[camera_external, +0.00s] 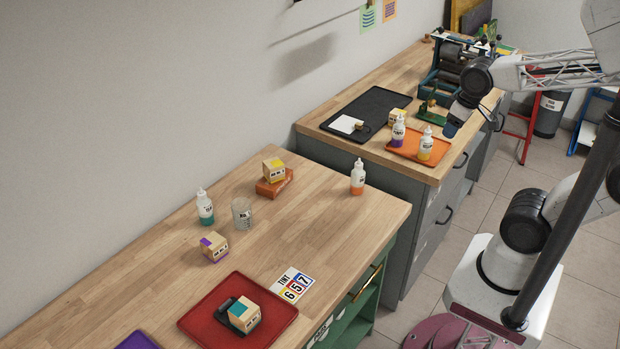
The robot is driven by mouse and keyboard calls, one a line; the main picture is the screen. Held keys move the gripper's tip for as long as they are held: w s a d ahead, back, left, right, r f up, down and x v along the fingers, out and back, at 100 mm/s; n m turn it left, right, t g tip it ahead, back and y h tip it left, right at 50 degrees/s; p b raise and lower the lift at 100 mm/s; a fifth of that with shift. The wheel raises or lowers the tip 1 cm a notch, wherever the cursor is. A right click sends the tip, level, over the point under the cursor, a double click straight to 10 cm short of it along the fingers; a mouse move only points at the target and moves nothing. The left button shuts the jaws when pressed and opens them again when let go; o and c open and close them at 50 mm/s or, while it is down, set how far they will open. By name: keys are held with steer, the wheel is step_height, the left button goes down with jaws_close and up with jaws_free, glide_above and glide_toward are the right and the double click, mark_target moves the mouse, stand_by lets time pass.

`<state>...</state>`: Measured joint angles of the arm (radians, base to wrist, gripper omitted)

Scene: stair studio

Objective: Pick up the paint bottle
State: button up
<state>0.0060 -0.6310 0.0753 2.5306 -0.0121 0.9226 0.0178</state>
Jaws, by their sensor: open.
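Several white paint bottles with coloured bases stand upright. A purple-based bottle (398,131) and a yellow-based bottle (425,145) stand on the orange tray (408,153) on the far counter. An orange-based bottle (357,178) stands near the far right corner of the near counter. A teal-based bottle (205,208) stands toward the wall on that counter. My gripper (453,128) is above the far counter's right side, close to the yellow-based bottle in the picture and apart from every bottle. It is open and empty; its fingers are small and dark here.
The near counter holds a clear cup (241,213), an orange block with a yellow-marked box (274,170) on it, a purple-marked box (214,247) and a red tray (200,318). A black tray (375,105) lies beside the orange one. The near counter's middle is clear.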

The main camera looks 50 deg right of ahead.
steer(key=w+a+f+n+t, duration=0.1)
steer(key=w+a+f+t, duration=0.1)
steer(key=w+f, duration=0.3)
steer(key=w+a+f+t, duration=0.1)
steer(key=w+f+t, duration=0.2)
steer(key=w, duration=0.4)
steer(key=n+t+y, duration=0.2)
steer(key=t+y, duration=0.1)
steer(key=t, duration=0.1)
glide_toward(362, 164)
steer(key=d+x, duration=0.1)
steer(key=x, duration=0.3)
steer(key=shift+w+a+f+t, duration=0.3)
steer(key=shift+a+f+t, duration=0.15)
steer(key=shift+a+t, duration=0.25)
steer(key=shift+x, duration=1.25)
steer(key=shift+w+f, duration=0.1)
steer(key=shift+w, duration=0.05)
steer(key=shift+x, duration=2.45)
jaws_close()
